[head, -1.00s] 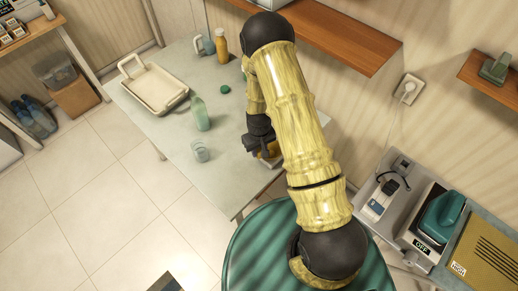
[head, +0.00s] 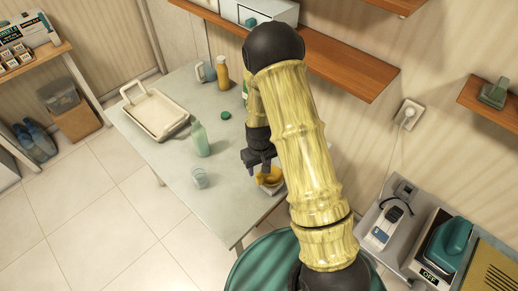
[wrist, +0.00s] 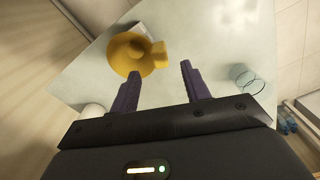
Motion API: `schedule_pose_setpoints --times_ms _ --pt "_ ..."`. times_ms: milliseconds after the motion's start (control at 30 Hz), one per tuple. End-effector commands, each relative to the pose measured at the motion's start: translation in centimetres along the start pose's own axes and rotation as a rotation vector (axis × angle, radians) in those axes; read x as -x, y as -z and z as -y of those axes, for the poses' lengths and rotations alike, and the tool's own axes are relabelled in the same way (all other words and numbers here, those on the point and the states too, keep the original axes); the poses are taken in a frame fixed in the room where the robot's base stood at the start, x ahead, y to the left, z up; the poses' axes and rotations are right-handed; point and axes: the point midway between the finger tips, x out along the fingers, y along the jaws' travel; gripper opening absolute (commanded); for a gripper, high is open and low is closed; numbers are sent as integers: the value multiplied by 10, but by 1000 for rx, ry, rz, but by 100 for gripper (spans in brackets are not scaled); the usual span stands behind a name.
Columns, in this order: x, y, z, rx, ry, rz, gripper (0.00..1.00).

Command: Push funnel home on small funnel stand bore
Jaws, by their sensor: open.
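The yellow funnel (head: 268,180) is at the near right part of the grey table, partly hidden by my gripper (head: 260,170) in the head view. In the wrist view the funnel (wrist: 128,52) shows its round mouth and a squarish tab. It lies just beyond the left fingertip, outside the jaws. My gripper (wrist: 160,70) is open, with nothing between its two dark purple fingers. A pale patch shows under the funnel in the head view, but the small funnel stand and its bore cannot be made out. I cannot tell how deep the funnel sits.
On the table (head: 222,205) are a clear glass (head: 199,178), a green bottle (head: 200,140), a green lid (head: 226,115), a cream tray (head: 153,120) and an orange bottle (head: 222,76). A wooden shelf (head: 350,74) runs along the wall behind my arm.

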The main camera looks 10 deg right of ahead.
Motion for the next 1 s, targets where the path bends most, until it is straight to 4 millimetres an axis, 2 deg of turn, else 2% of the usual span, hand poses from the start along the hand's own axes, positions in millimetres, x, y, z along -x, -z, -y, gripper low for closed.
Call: schedule_pose_setpoints --times_ms 633,800,1000 --pt "98 1 0 2 -1 -4 47" --pt "110 1 0 2 -1 -1 47" --pt "111 0 0 2 0 0 47"
